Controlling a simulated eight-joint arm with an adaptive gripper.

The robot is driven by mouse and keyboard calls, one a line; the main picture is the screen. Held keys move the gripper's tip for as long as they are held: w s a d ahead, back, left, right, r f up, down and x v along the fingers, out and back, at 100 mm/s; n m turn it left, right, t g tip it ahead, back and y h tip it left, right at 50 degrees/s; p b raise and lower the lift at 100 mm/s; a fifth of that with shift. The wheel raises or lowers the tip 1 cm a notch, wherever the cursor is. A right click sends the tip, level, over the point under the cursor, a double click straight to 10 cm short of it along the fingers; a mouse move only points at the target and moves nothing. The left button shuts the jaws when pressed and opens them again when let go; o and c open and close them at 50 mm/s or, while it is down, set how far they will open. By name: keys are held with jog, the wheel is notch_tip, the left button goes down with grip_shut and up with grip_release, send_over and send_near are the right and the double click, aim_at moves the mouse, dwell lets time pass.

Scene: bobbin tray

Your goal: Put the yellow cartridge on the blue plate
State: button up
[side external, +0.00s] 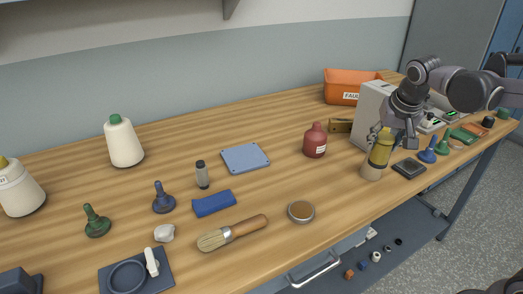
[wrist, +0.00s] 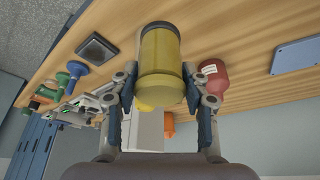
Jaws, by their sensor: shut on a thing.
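My gripper (wrist: 159,77) is shut on the yellow cartridge, one finger on each side, and the cartridge also fills the middle of the wrist view (wrist: 161,50). I cannot tell whether its lower end touches the bench. The blue plate (side external: 246,158) lies flat and empty near the middle of the bench, left of my gripper. The plate also shows at the right edge of the wrist view (wrist: 296,55).
A dark red bottle (side external: 315,141) stands between the cartridge and the plate. A blue folded cloth (side external: 214,203), a small grey vial (side external: 202,175) and a brush (side external: 232,233) lie around the plate. A round tin (side external: 301,211) is near the front edge. A dark square pad (side external: 409,168) is right of the cartridge.

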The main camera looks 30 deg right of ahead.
jog(key=shift+d+r, duration=0.25)
jog(key=shift+d, duration=0.05)
jog(key=shift+w+r, duration=0.2)
jog(key=shift+w, duration=0.05)
jog(key=w+a+r+n, duration=0.1)
jog(key=w+a+r, duration=0.1)
jog(key=w, duration=0.5)
jog(key=w+a+r+n, duration=0.1)
jog(key=w+a, duration=0.1)
jog(key=w, duration=0.5)
jog(key=n+y, duration=0.1)
jog(key=n, duration=0.1)
send_over(244, 157)
jog(key=shift+t, duration=0.4)
jog(key=shift+d+f, duration=0.1)
jog(key=shift+f, duration=6.3)
jog(key=shift+f, duration=0.2)
jog(key=o, duration=1.3)
jog(key=shift+c, duration=0.2)
